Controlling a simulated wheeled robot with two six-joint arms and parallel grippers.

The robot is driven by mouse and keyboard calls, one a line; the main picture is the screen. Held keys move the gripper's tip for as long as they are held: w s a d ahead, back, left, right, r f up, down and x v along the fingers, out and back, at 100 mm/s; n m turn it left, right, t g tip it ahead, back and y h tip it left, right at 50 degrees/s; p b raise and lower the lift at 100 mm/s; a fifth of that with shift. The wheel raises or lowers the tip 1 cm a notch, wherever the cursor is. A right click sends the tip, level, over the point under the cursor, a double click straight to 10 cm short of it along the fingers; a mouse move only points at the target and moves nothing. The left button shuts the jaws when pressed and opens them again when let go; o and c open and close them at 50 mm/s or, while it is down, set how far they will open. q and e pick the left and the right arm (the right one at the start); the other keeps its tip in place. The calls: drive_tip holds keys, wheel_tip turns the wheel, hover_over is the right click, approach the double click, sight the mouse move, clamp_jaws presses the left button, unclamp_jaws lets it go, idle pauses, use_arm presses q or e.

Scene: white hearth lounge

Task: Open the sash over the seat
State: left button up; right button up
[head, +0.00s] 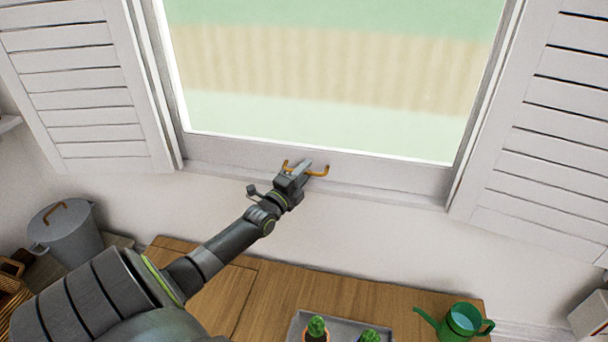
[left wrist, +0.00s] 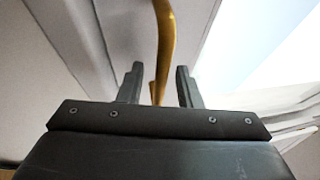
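The white window sash (head: 390,175) spans the middle of the head view, with its bottom rail down at the sill. A brass pull handle (head: 318,174) is fixed to that rail. My left gripper (head: 303,168) is at the handle and hides its middle. In the left wrist view the brass bar (left wrist: 165,50) passes between the two fingers (left wrist: 158,85), with a gap on each side. The fingers are open and not closed on it. The wooden seat (head: 270,300) lies below the window. My right gripper is not in view.
White louvred shutters stand open at left (head: 75,85) and right (head: 550,120). On the seat are a grey tray (head: 345,326) with small potted cacti (head: 317,326) and a green watering can (head: 460,320). A grey lidded bin (head: 70,235) stands at the left.

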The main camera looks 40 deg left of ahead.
use_arm(q)
clamp_jaws()
drive_tip(key=shift+r, duration=0.1)
idle(0.3)
drive_tip(key=p, duration=2.2)
approach(315, 103)
drive_tip(key=w, duration=0.2)
drive_tip(key=w+r, duration=0.1)
drive_tip(key=w, duration=0.2)
drive_tip(key=shift+a, duration=0.2)
drive_tip(key=shift+b, duration=0.3)
unclamp_jaws()
drive_tip(key=shift+f, duration=0.1)
